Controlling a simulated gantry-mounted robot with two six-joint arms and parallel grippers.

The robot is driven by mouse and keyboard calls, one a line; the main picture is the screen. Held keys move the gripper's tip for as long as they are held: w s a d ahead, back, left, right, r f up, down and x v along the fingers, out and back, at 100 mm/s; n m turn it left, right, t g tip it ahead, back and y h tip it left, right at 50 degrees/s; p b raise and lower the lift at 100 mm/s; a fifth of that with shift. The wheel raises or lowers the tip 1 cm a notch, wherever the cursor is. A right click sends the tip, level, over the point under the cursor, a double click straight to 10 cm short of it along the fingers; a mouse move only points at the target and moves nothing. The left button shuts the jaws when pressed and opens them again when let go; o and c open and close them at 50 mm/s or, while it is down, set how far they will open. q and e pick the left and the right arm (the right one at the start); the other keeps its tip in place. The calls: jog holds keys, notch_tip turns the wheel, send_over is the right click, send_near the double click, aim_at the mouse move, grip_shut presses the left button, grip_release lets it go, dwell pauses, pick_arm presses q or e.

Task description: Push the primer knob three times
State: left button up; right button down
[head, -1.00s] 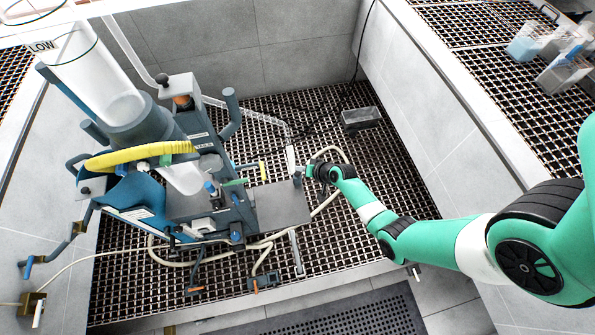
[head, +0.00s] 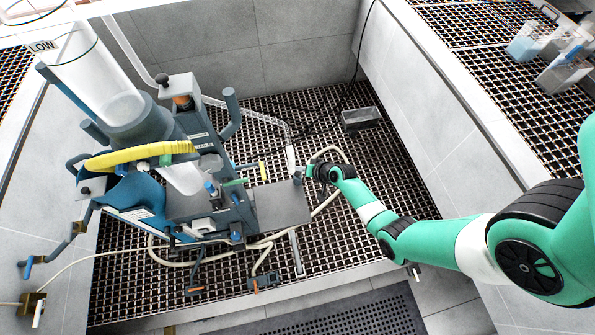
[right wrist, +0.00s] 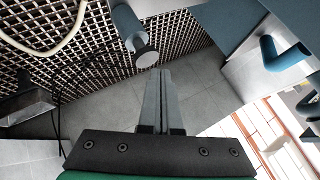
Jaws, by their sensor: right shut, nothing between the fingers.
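My right gripper (head: 298,178) is at the right side of the blue-grey flotation machine (head: 205,155), above its flat grey plate (head: 280,205). In the right wrist view its two fingers (right wrist: 160,75) are shut together with nothing between them. Just beyond the fingertips there is a pale round knob (right wrist: 147,58) on the end of a blue-grey cylinder (right wrist: 127,24). It looks like the primer knob, but I cannot be sure. The fingertips appear very close to it; I cannot tell whether they touch. My left gripper is not in view.
A small grey box (head: 360,118) sits on the grating behind my right arm. Pale hoses (head: 185,263) lie on the grating. Grey walls (head: 425,100) enclose the bay.

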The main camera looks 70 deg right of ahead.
aim_at(299, 174)
jog(key=shift+f, duration=0.15)
jog(key=shift+f+b, duration=0.35)
jog(key=shift+b, duration=0.05)
jog(key=shift+f+b, duration=1)
jog(key=shift+f, duration=0.1)
dwell(0.8)
jog(key=shift+r, duration=0.1)
jog(key=shift+r+p, duration=1.45)
jog(key=shift+p, duration=0.05)
notch_tip(299, 174, up, 5)
jog(key=p, duration=0.5)
jog(key=shift+r, duration=0.1)
